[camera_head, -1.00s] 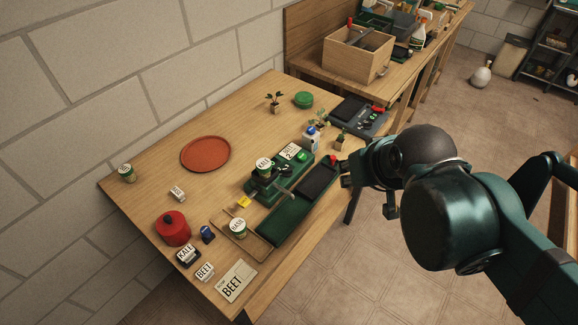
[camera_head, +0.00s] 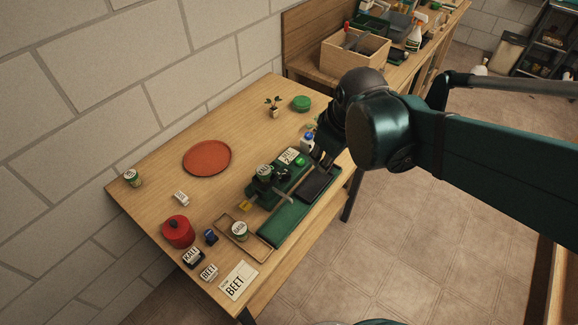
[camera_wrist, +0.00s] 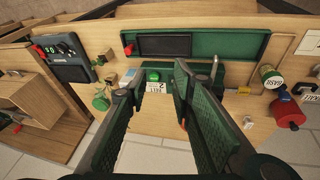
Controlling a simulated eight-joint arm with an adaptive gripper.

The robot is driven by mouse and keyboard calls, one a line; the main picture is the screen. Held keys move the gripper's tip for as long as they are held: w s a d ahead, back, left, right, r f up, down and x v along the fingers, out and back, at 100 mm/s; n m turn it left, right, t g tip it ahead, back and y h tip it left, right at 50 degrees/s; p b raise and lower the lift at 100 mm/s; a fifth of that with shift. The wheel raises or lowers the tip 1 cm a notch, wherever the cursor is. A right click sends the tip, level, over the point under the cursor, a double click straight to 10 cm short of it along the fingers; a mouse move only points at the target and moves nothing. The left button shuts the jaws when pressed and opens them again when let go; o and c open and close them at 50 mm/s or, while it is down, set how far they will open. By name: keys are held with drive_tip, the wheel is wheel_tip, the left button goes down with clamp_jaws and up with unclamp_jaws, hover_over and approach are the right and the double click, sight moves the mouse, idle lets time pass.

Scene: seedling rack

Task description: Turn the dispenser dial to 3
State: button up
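In the wrist view the knob (camera_wrist: 153,75) and card (camera_wrist: 155,87) show between my fingers. I cannot make out any dial numbers or pointer. My gripper (camera_head: 318,157) is just right of the knob in the head view. In the wrist view my gripper (camera_wrist: 160,72) has its two fingers apart with nothing held; contact with the knob cannot be told.
A dark green tray (camera_head: 285,222) with a black panel (camera_head: 314,186) lies along the front edge.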

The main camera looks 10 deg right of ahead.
drive_tip(key=w+a+f+n+g+p, duration=0.1)
drive_tip(key=w+a+n+g+p, duration=0.15)
drive_tip(key=w+a+n, duration=0.2)
drive_tip(key=n+g+p, duration=0.2)
drive_tip(key=n+p, duration=0.3)
drive_tip(key=n, duration=0.1)
hover_over(289, 173)
drive_tip(key=shift+f, duration=2.65)
drive_tip(key=shift+f+n, duration=0.15)
drive_tip(key=shift+n, duration=0.1)
drive_tip(key=shift+f+b, duration=0.35)
drive_tip(key=shift+f, duration=3.5)
clamp_jaws()
